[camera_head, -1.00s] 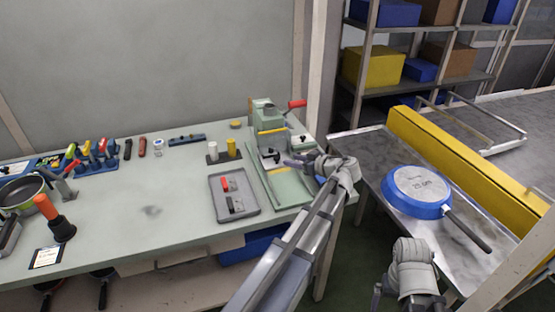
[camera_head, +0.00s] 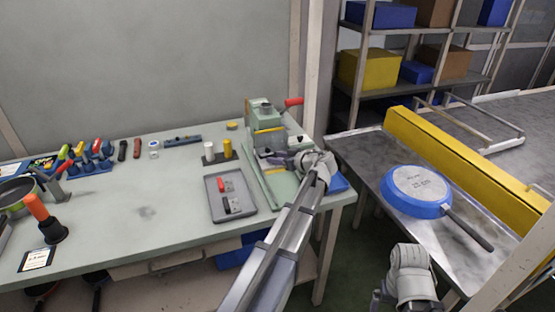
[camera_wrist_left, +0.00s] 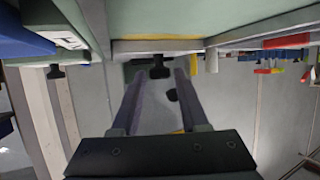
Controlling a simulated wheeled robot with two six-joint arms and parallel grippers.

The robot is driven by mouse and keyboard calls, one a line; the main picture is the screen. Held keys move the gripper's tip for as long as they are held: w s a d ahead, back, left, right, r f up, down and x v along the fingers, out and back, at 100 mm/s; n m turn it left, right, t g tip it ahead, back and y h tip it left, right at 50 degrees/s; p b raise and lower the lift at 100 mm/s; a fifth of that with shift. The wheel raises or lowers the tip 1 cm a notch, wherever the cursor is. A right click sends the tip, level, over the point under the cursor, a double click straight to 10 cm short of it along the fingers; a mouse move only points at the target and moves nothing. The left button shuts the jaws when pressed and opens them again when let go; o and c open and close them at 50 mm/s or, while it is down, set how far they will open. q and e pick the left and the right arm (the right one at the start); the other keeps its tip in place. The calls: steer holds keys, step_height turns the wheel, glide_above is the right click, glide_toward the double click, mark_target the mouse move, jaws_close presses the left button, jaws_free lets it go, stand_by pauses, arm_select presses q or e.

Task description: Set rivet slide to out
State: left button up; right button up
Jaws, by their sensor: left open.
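The green riveting press (camera_head: 264,112) with a red lever (camera_head: 293,102) stands at the back right of the workbench. My left gripper (camera_head: 274,156) is open and empty, at the front of the press, and hides part of its lower front. In the left wrist view, a small dark knob (camera_wrist_left: 160,69) shows ahead, between the open fingers of the left gripper (camera_wrist_left: 160,78); I cannot tell if it is the rivet slide's knob. The slide's position cannot be made out. My right gripper shows only in part at the lower right of the head view; its fingertips are unclear.
A grey tray (camera_head: 213,207) with red and black handles lies left of the press. White and yellow cylinders (camera_head: 228,149) stand behind it. A blue pan (camera_head: 412,203) lies upside down on the metal conveyor table (camera_head: 356,145) at right. The bench's front middle is clear.

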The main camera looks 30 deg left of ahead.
arm_select(q)
jaws_close()
stand_by(1.4)
